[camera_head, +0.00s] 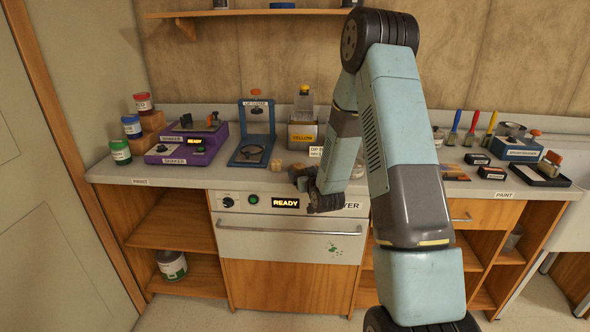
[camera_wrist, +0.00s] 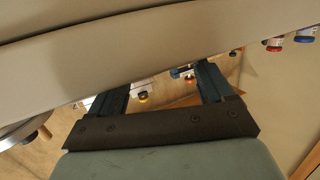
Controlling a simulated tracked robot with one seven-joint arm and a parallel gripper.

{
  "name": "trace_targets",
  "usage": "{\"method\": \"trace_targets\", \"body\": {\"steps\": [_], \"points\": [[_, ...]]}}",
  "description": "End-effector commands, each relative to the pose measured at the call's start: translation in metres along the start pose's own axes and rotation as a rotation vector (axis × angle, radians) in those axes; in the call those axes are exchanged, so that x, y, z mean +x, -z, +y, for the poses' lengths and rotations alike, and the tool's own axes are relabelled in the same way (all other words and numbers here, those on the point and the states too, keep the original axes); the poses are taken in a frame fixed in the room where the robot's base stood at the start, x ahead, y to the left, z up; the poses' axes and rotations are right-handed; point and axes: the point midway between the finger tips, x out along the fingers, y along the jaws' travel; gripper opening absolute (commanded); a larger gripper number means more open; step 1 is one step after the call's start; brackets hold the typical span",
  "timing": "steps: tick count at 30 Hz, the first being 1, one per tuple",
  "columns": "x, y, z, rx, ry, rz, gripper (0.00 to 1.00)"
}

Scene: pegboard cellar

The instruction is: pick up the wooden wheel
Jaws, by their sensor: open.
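A small light-wood piece (camera_head: 277,164) lies on the counter right of the blue stand; it may be the wooden wheel, but it is too small to be sure. My gripper (camera_head: 300,175) is just to its right, near the counter's front edge above the dryer, and apart from it. In the wrist view my gripper (camera_wrist: 163,80) shows two dark fingers spread apart with nothing held between them. No wheel can be made out clearly in the wrist view.
A blue stand (camera_head: 252,150), a purple shaker (camera_head: 187,142) and paint jars (camera_head: 121,152) stand left on the counter. The dryer (camera_head: 290,235) is below. Brushes and trays crowd the right.

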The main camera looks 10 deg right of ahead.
Motion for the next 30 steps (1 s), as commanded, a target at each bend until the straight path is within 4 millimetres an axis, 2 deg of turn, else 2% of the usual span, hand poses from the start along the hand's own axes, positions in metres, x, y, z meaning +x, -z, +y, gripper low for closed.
{"method": "trace_targets", "body": {"steps": [9, 19, 30], "points": [[0.040, 0.003, 0.005, 0.000, 0.001, 0.001, 0.81], [0.045, 0.003, 0.005, 0.000, 0.001, 0.000, 0.81], [0.045, 0.003, 0.005, 0.000, 0.001, 0.000, 0.45]]}}
